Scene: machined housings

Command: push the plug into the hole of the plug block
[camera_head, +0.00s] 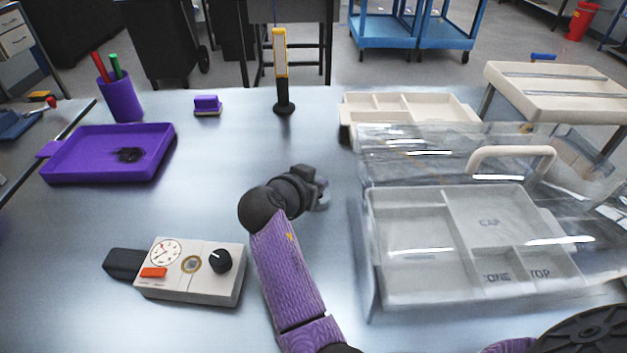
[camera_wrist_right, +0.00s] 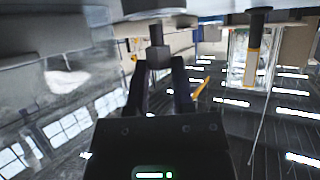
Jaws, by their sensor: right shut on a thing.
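My right gripper (camera_head: 316,186) is low over the middle of the table, at the end of the purple arm, and mostly hidden by its own wrist in the head view. In the right wrist view its two fingers (camera_wrist_right: 158,64) are shut on a small dark square-ended piece (camera_wrist_right: 157,54), which seems to be the plug. The plug's far end points at a dark rounded part (camera_wrist_right: 153,9) at the top edge, possibly the plug block. I cannot tell whether they touch or whether the plug is in a hole. My left gripper is not in view.
A gauge box (camera_head: 190,268) with a black knob lies left of my arm. A compartment tray (camera_head: 412,292) stands right, under a clear handled lid (camera_head: 380,165). A purple tray (camera_head: 75,176), pen cup (camera_head: 122,103) and yellow-and-black upright tool (camera_head: 281,62) stand behind.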

